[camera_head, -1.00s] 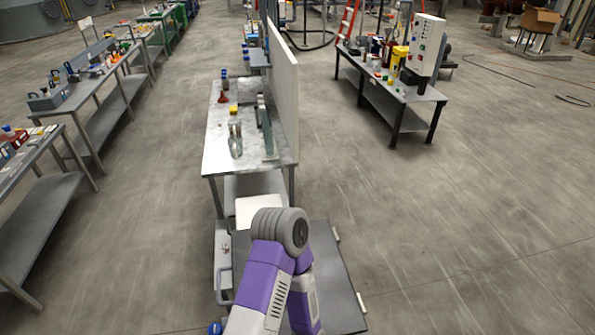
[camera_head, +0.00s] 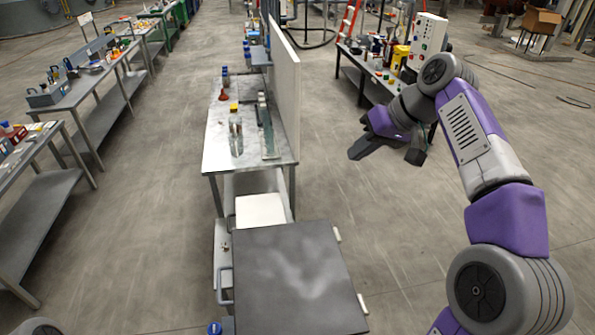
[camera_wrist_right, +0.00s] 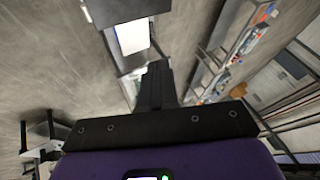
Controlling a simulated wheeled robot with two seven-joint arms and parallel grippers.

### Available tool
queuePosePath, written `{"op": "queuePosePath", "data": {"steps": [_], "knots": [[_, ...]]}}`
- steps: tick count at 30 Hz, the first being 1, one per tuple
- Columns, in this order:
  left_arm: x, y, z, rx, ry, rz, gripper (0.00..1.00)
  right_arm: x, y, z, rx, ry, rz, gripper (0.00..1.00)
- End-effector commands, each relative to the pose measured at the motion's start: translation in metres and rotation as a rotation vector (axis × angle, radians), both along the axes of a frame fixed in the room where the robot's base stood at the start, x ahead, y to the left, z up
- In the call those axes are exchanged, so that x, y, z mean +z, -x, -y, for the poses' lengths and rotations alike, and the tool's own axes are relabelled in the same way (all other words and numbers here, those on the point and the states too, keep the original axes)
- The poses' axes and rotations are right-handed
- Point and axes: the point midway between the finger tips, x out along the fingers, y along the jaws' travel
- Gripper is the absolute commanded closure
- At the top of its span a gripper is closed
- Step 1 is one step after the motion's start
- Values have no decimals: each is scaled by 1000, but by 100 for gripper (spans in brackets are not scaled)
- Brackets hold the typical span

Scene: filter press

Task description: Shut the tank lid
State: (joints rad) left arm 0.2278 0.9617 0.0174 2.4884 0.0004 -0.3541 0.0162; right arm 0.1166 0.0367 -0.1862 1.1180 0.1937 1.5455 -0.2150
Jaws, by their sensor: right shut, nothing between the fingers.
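The tank lid (camera_head: 288,278) is a dark grey square panel at the bottom centre of the head view. It looks flat over the tank, with a bar handle (camera_head: 223,284) at its left edge and pale hinge-like pieces on its right edge. What lies under it is hidden. My right gripper (camera_head: 358,152) is up and to the right of the lid, over open floor and clear of it. Its fingers are shut and empty, as the right wrist view also shows (camera_wrist_right: 156,82). My left gripper is out of view.
A white box (camera_head: 260,210) sits just beyond the lid. Behind it stands a metal table (camera_head: 218,150) with bottles and an upright pale panel (camera_head: 284,90). A bench (camera_head: 350,62) with a control box is at the back right. Floor to the right is free.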

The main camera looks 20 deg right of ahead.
Motion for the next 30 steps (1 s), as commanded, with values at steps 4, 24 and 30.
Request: {"op": "queuePosePath", "data": {"steps": [4,24,30], "knots": [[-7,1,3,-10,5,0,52,-28,-13,6,-3,-2,-7,100],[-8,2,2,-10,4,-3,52,-78,-49,-55,0,2,-3,100],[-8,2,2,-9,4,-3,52,-78,-49,-55,-1,2,-3,100]]}}
